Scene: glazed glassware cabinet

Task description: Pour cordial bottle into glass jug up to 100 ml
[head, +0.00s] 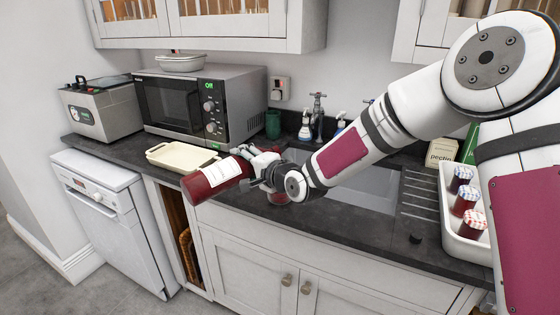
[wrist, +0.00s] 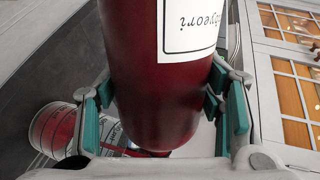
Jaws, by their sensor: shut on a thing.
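The cordial bottle (head: 212,179), dark red with a white label, lies well over on its side above the counter's front edge. Its broad end points left, and its neck is hidden. My gripper (head: 262,173) is shut around the bottle; in the wrist view its teal pads flank the red body (wrist: 150,80). The glass jug (head: 279,198) stands on the counter under the gripper, mostly hidden by it. In the wrist view a clear round vessel with red in it, apparently the jug (wrist: 52,130), shows at lower left. I cannot read its level or see a stream.
A cream tray (head: 181,156) lies behind the bottle, before the microwave (head: 198,103). The sink (head: 365,188) is behind my arm. A white tray (head: 452,228) with small jars stands at right. A small black cap-like piece (head: 416,238) lies on the front counter.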

